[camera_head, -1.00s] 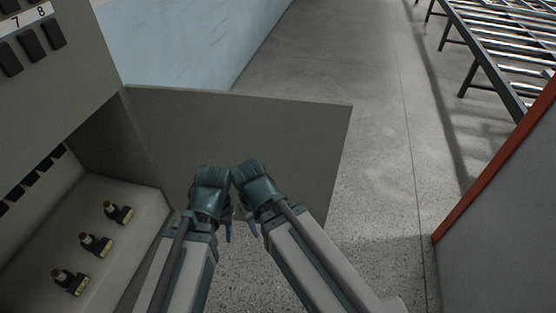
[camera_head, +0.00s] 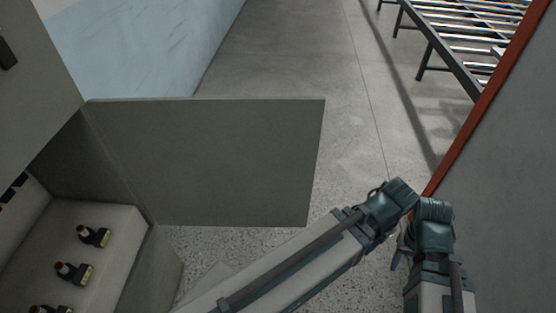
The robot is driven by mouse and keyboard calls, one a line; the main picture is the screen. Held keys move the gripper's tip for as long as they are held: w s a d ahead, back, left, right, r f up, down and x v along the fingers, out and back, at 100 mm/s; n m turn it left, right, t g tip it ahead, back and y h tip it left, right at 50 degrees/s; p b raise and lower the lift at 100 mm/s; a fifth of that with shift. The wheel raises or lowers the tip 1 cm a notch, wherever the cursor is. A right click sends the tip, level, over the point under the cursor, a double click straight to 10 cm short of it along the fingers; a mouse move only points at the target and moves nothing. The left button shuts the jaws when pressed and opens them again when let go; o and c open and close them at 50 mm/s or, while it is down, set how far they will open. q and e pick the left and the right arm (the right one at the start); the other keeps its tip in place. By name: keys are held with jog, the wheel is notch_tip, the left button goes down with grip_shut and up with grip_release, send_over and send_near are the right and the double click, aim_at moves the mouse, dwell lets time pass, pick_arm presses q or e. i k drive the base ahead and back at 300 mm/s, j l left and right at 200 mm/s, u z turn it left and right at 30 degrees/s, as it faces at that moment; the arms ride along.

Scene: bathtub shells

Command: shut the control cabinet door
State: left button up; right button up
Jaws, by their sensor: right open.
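The grey control cabinet (camera_head: 40,90) stands at the left, with its lower compartment open. Its flat grey door (camera_head: 210,160) stands open, hinged at the left and reaching right across the view. My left gripper (camera_head: 386,212) is right of the door's free edge, with its arm crossing below the door from the lower left. My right gripper (camera_head: 431,232) is close beside it, farther right. It is open, and no object shows in it. Both are apart from the door in the picture. The fingers of both are mostly hidden behind the wrists.
Inside the cabinet are several dark fittings (camera_head: 93,236) on a pale ledge. A grey panel with a red edge (camera_head: 490,90) stands close on the right. A roller conveyor (camera_head: 465,45) is at the upper right. Bare floor (camera_head: 290,50) lies beyond the door.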

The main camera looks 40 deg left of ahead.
aim_at(232, 161)
jog(key=i+z, duration=0.35)
jog(key=i+u, duration=0.3)
jog(key=i, duration=0.25)
jog(key=i+l+u, duration=0.25)
jog(key=i, duration=0.3)
jog(key=i+l+u, duration=0.15)
jog(key=i+u, duration=0.15)
jog(key=i, duration=0.25)
jog(key=i+j+u, duration=0.1)
jog(key=i+u, duration=0.15)
jog(key=u, duration=0.15)
jog(key=i+u, duration=0.6)
jog(key=u, duration=0.15)
jog(key=i+u, duration=0.4)
jog(key=i, duration=0.5)
jog(key=i+l+u, duration=0.1)
jog(key=i+u, duration=0.35)
jog(key=l+u, duration=0.1)
jog(key=u, duration=2.95)
jog(key=j, duration=0.1)
